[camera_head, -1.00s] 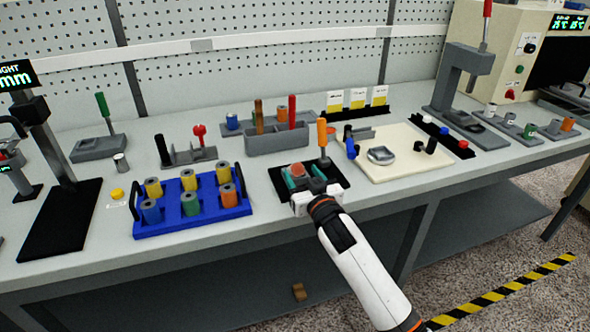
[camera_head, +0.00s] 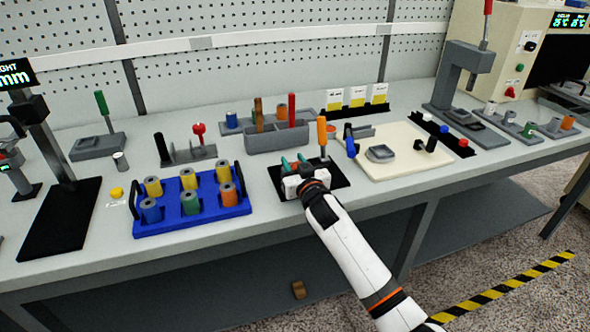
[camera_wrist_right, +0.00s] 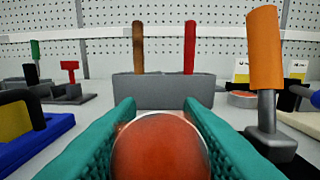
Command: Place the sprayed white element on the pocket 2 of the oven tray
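My right gripper (camera_head: 294,162) is over the black mat (camera_head: 334,173) at the front middle of the bench. In the right wrist view its teal fingers (camera_wrist_right: 160,112) flank a red round piece (camera_wrist_right: 160,150) with a pale rim, very close on both sides; whether they press on it I cannot tell. A white piece (camera_head: 490,108) stands in a grey holder at the right near the oven (camera_head: 545,60). I cannot make out which part is the oven tray or its pocket 2. My left gripper is not in view.
A tool with an orange handle (camera_head: 322,132) stands upright close right of my right gripper. A blue rack (camera_head: 160,228) with several spools is to the left. A grey bin (camera_head: 262,143) is behind. A cream board (camera_head: 400,165) lies to the right.

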